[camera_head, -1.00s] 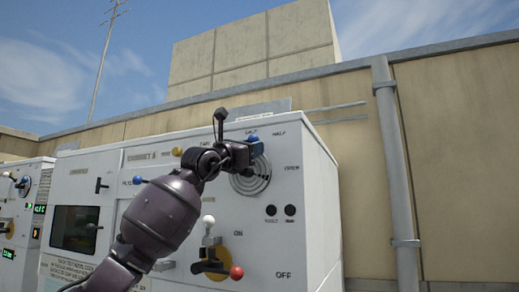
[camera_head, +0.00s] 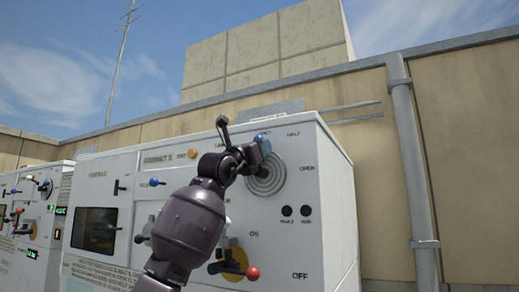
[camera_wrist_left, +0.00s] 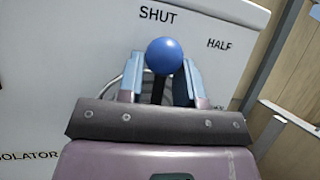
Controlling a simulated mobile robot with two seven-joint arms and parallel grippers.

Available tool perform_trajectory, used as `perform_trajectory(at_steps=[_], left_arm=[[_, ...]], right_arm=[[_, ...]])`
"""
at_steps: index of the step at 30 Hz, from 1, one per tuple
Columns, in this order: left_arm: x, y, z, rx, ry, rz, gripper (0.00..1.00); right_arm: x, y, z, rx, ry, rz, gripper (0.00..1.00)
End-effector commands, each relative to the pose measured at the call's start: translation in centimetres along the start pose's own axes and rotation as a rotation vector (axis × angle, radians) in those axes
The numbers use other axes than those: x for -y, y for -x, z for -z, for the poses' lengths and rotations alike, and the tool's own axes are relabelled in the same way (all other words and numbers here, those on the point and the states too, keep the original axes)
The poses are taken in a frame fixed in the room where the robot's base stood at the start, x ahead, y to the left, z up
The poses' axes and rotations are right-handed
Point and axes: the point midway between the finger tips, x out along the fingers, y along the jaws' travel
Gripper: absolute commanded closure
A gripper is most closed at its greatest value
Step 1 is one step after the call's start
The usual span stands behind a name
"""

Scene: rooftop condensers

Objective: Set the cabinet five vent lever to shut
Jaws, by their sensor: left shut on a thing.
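The cabinet five vent lever ends in a blue knob (camera_head: 265,146) at the top of a round ringed dial (camera_head: 266,181) on the white cabinet (camera_head: 330,185). The labels SHUT, HALF and OPEN run around the dial. My left gripper (camera_head: 256,153) is at the lever. In the left wrist view the blue knob (camera_wrist_left: 165,56) stands between the two fingertips of my left gripper (camera_wrist_left: 164,75), with its dark stem below it. The fingers are shut on the lever. The knob sits just below the SHUT label, to the left of HALF. My right gripper is not in view.
A neighbouring cabinet (camera_head: 22,235) stands at the left. A grey pipe (camera_head: 409,150) runs down the wall at the right.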

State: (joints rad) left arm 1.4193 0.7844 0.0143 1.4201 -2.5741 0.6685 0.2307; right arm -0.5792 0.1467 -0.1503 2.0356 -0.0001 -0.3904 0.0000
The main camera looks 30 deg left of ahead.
Motion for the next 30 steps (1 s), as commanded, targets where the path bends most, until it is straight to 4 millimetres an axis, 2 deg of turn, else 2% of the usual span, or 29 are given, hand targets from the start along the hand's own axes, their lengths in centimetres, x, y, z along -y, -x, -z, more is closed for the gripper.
perform_trajectory(at_steps=[3, 4, 9, 20, 26, 30], left_arm=[[-0.1, 0.0, -0.1, 0.001, 0.002, -0.001, 1.00], [-0.1, 0.0, -0.1, 0.001, 0.002, -0.001, 0.65], [-0.1, 0.0, -0.1, 0.001, 0.001, 0.000, 0.42], [0.0, 0.4, 0.0, 0.000, 0.000, 0.000, 0.42], [-0.1, 2.5, 0.2, 0.000, -0.001, 0.001, 0.42], [0.0, 4.7, 0.2, 0.000, -0.001, 0.001, 0.42]], right_arm=[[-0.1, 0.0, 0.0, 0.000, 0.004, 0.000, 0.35], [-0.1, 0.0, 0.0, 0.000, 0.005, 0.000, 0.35], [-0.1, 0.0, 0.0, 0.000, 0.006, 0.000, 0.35], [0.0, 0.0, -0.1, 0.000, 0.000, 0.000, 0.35], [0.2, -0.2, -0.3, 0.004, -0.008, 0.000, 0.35], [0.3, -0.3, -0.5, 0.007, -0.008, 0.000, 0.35]])
